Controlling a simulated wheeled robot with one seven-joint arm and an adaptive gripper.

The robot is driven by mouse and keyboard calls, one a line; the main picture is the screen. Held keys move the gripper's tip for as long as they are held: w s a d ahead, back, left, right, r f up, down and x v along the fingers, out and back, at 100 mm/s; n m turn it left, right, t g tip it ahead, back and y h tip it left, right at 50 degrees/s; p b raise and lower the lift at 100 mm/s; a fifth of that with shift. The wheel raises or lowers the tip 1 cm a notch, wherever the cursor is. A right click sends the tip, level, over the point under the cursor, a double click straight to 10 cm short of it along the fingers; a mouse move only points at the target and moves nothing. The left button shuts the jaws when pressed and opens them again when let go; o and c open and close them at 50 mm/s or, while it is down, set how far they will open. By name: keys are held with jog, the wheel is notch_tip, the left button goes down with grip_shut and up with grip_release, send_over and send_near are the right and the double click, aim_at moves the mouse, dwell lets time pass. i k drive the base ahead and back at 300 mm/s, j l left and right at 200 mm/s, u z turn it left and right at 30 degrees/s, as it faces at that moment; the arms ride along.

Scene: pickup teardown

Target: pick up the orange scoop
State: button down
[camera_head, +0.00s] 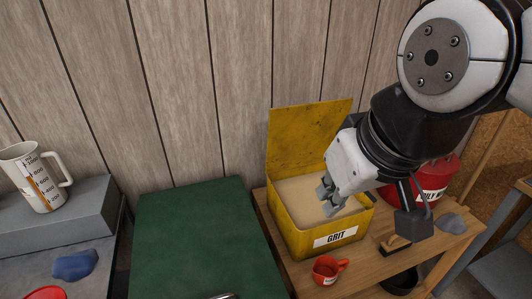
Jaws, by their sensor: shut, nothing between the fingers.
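The orange scoop (325,270) is a small red-orange cup with a short handle pointing right. It sits on the wooden bench (350,282) in front of the yellow grit box (302,238). My gripper (327,203) is shut and empty. In the picture it overlaps the open top of the box, above and behind the scoop. I cannot tell how far it reaches into the box. The scoop is fully visible and apart from my gripper.
The box's yellow lid (305,135) stands open against the panelled wall. A brush (396,244), a red container (438,172) and a grey lump (451,223) are to the right. A green surface (195,235) lies left. A jug (35,178) and blue cloth-like item (75,264) are far left.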

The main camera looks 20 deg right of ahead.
aim_at(325, 270)
jog(key=k+l+u, duration=0.3)
jog(key=k+l, duration=0.15)
jog(key=l, duration=0.15)
jog(key=k+l+u, duration=0.25)
jog(key=k, duration=0.15)
